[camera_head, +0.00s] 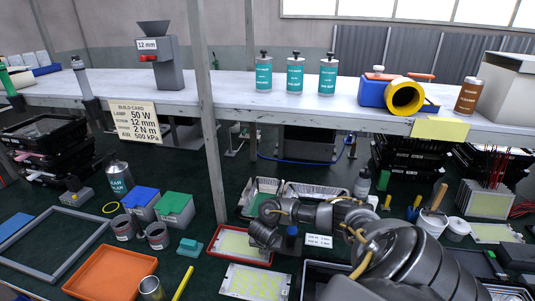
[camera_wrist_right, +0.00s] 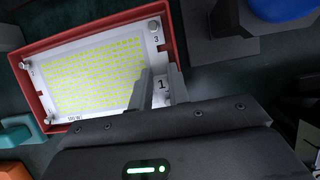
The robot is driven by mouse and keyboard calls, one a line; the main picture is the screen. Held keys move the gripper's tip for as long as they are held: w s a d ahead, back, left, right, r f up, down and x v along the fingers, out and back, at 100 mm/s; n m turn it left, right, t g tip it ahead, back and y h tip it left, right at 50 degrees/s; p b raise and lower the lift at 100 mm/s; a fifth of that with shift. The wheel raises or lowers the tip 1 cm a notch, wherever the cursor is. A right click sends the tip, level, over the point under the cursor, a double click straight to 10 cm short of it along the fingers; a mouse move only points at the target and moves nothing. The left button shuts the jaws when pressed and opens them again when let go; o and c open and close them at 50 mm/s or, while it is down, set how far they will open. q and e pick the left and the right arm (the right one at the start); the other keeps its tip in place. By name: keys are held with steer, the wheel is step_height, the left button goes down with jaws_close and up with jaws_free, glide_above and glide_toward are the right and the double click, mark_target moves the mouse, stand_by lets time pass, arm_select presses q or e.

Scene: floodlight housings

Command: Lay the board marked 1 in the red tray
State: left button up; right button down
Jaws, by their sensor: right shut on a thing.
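The red tray (camera_head: 238,257) stands on the dark green surface in the lower middle of the head view. In the right wrist view, the red tray (camera_wrist_right: 172,30) frames a white board (camera_wrist_right: 95,78) with a grid of yellow squares. The board carries a "1" by my fingers, a "3" at a corner and "100 W" on its edge. My right gripper (camera_wrist_right: 160,72) is shut on the board's edge at the "1". The board is within the tray's rim; whether it rests flat on the bottom I cannot tell. In the head view my right arm partly covers the tray. My left gripper is not in view.
Another yellow-dotted board (camera_head: 257,282) lies just in front of the red tray. An orange tray (camera_head: 112,273) and a teal block (camera_head: 189,247) are to the left. A white shelf (camera_head: 225,97) runs across above.

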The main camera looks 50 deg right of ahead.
steer(key=c, duration=1.3)
jaws_free()
steer(key=shift+o, duration=0.2)
steer(key=shift+r, duration=0.1)
steer(key=p+v, duration=0.6)
steer(key=v, duration=0.4)
steer(key=shift+r, duration=0.35)
steer(key=shift+a, duration=0.15)
